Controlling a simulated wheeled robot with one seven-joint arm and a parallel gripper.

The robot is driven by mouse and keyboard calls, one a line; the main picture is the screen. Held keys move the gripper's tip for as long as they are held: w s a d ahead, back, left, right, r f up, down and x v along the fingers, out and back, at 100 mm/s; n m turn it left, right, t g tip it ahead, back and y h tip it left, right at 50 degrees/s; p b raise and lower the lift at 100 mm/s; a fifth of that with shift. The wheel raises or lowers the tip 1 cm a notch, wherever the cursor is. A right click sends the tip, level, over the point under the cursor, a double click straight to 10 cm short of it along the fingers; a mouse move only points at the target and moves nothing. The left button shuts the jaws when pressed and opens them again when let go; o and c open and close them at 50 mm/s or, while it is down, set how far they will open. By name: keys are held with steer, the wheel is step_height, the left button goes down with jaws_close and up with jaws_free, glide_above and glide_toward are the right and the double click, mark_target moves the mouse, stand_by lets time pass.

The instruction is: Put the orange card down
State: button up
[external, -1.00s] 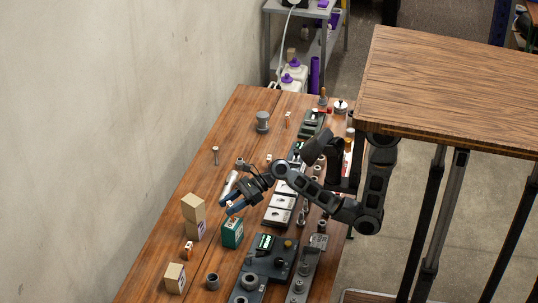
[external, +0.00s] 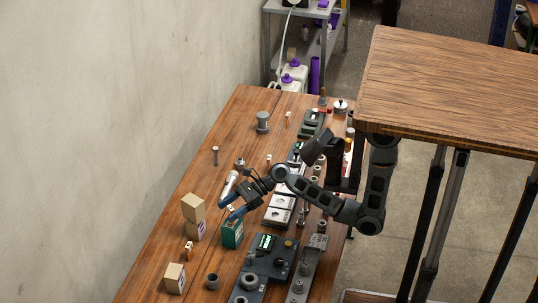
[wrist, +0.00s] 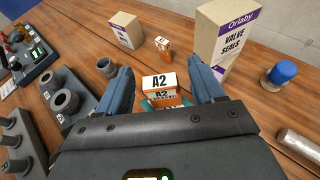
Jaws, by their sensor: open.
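The orange card (wrist: 160,84), with a white label marked A2, shows in the wrist view between my gripper's two blue fingers. Orange and white A2 print also shows just below its top face. Teal edges of a green box (external: 232,236) show at both sides below the card; I cannot tell whether the card rests in or on it. My gripper (wrist: 165,88) is open, with a finger on each side of the card and visible gaps. In the external view my gripper (external: 229,208) is just above the green box, and the card is mostly hidden there.
A tall "Valve Seals" carton (wrist: 222,42) stands close to the right finger in the wrist view. A smaller carton (wrist: 126,30), another orange-and-white piece (wrist: 162,44) and a grey cup (wrist: 106,68) are beyond. Dark fixtures (wrist: 62,100) stand at left; a blue-capped part (wrist: 282,73) at right.

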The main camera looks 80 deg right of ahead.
steer(key=v, duration=1.2)
